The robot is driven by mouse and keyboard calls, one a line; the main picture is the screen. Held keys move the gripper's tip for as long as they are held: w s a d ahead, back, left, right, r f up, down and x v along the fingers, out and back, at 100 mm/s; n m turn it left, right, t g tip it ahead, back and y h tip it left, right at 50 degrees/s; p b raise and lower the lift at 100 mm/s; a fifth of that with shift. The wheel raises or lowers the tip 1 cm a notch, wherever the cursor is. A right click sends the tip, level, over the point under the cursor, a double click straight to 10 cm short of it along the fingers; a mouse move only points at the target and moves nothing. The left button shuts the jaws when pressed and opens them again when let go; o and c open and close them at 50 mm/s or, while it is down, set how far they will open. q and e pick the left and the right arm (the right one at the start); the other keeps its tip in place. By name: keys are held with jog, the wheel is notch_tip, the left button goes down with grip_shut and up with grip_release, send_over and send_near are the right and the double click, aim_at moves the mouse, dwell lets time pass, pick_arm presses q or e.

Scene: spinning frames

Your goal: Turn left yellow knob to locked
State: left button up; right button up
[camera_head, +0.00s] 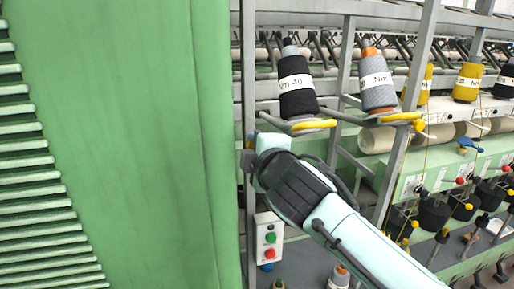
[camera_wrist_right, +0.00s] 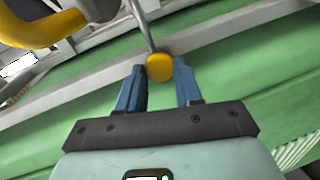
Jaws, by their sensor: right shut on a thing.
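The round yellow knob (camera_wrist_right: 159,69) sits at the end of a thin metal rod in the right wrist view. My right gripper (camera_wrist_right: 160,82) has its blue fingers on either side of the knob and is shut on it. In the head view my right arm reaches in from the lower right, and its gripper (camera_head: 249,160) is at the grey upright post on the left of the frame. The fingertips and the knob are mostly hidden there. My left gripper is not in view.
A black cone (camera_head: 297,95) and a grey cone (camera_head: 377,90) stand on holders with yellow arms above my gripper. A large green panel (camera_head: 120,140) is to the left. A control box (camera_head: 269,240) with coloured buttons hangs below. Green machine rails run behind the knob.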

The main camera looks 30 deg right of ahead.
jog(key=shift+f, duration=0.1)
dwell(0.3)
jog(key=o, duration=0.7)
jog(key=shift+o, duration=0.2)
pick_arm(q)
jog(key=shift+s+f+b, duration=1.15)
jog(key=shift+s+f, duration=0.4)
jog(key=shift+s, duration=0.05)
pick_arm(e)
jog(key=v, duration=1.3)
jog(key=shift+s, duration=0.2)
